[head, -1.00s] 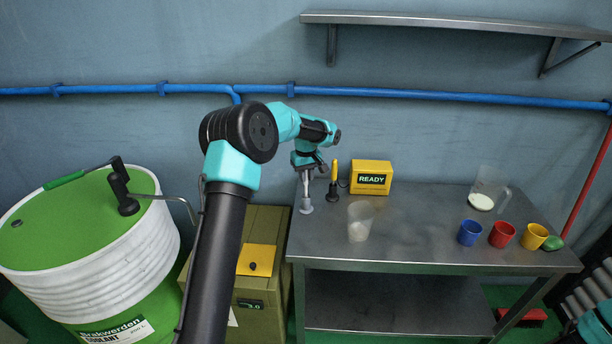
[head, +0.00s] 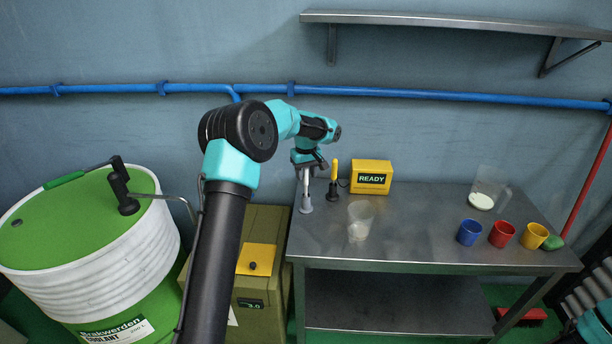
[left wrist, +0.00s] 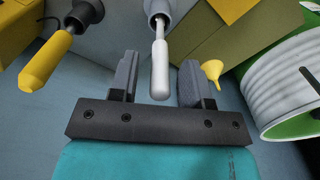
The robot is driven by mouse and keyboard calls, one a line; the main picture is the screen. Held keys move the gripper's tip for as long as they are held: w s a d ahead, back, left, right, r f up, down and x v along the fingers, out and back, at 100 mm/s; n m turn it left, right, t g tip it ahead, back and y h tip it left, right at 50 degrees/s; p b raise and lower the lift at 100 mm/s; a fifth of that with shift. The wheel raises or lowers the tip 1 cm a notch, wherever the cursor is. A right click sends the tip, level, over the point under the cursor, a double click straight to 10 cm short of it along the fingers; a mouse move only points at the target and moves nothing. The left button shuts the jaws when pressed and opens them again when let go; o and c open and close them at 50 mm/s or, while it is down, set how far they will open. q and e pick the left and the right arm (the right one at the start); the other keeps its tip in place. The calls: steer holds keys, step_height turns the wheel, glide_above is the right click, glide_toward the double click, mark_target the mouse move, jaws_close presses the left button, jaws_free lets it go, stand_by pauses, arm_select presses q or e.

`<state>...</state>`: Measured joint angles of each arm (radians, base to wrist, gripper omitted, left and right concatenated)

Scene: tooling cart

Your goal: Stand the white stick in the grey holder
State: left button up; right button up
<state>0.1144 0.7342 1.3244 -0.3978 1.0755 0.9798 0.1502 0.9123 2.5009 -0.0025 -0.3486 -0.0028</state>
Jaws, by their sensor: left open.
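The white stick (head: 307,184) stands nearly upright with its lower end in the grey holder (head: 306,208), at the left end of the metal table. In the left wrist view the stick (left wrist: 160,72) runs into the grey holder (left wrist: 157,8) at the top. My left gripper (head: 309,166) is over the holder, at the stick's upper part. In the left wrist view the gripper (left wrist: 158,64) is open, with one finger on each side of the stick and a gap to each. My right gripper is out of view.
A yellow stick (head: 335,169) in a black holder (head: 332,192) stands close to the right. A jug (head: 488,190) and coloured cups (head: 502,234) stand right. The table's middle is clear.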

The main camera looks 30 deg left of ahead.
arm_select(q)
step_height(320, 180, up, 11)
steer(key=shift+r, duration=0.1)
stand_by(0.3)
stand_by(0.5)
